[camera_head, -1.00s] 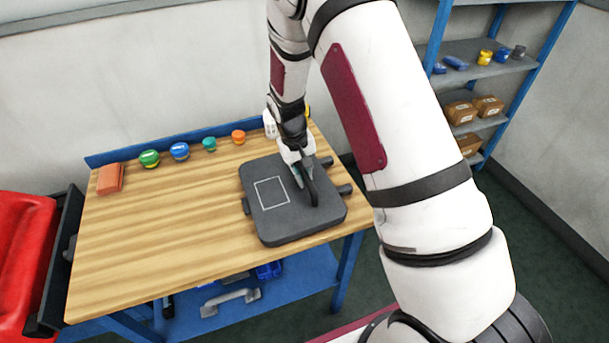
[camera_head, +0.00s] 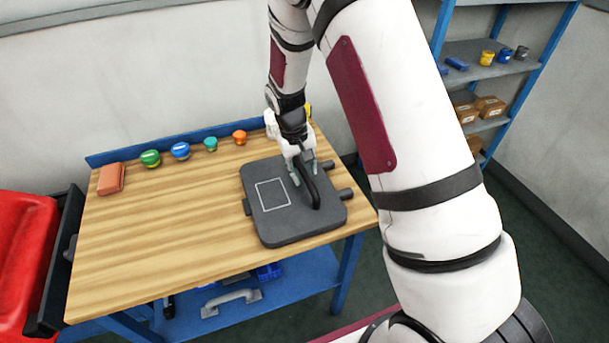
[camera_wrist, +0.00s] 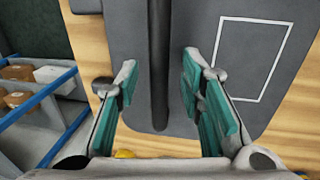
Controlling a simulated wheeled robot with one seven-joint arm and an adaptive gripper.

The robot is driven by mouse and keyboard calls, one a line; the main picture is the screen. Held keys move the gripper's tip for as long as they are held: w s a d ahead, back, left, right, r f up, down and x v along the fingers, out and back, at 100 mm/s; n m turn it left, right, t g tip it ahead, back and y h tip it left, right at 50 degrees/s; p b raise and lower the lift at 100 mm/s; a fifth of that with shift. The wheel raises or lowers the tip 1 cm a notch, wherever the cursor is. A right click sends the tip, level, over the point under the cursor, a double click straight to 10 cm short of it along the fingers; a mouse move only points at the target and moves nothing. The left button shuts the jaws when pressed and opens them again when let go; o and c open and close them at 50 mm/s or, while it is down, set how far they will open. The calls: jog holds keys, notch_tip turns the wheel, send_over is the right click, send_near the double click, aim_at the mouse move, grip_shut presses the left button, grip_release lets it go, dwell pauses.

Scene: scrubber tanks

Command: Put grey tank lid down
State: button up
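The grey tank lid (camera_head: 300,228) lies flat on the wooden workbench (camera_head: 150,235), near its right end. It has a white square outline on top, which also shows in the wrist view (camera_wrist: 235,100), and a dark raised bar handle (camera_wrist: 159,60). My gripper (camera_head: 302,177) is just above the handle's far end. In the wrist view its teal-padded fingers (camera_wrist: 160,98) are spread apart on either side of the handle, with clear gaps. Whether anything lies beneath the lid is hidden.
Several small round caps, among them a green one (camera_head: 150,158) and an orange one (camera_head: 240,137), line the bench's back edge. An orange block (camera_head: 112,178) lies at the left. A red bin (camera_head: 25,255) stands left of the bench. The bench's middle is clear. A blue shelf (camera_head: 480,70) stands behind right.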

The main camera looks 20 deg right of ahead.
notch_tip(320, 180, up, 9)
jog(key=a+b, duration=0.1)
jog(key=a, duration=0.1)
notch_tip(320, 180, up, 9)
jog(key=t, duration=0.1)
send_over(299, 188)
jog(key=s, duration=0.5)
jog(key=s+r+t, duration=0.1)
jog(key=s+r, duration=0.3)
jog(key=s, duration=0.3)
jog(key=s+r+t+y, duration=0.1)
jog(key=s+r+t, duration=0.1)
jog(key=s+r, duration=0.2)
jog(key=s+r+t+y, duration=0.1)
jog(key=s+r, duration=0.3)
jog(key=s, duration=0.6)
jog(key=shift+s+a+r, duration=0.15)
jog(key=shift+s+a, duration=0.25)
jog(key=shift+a, duration=0.1)
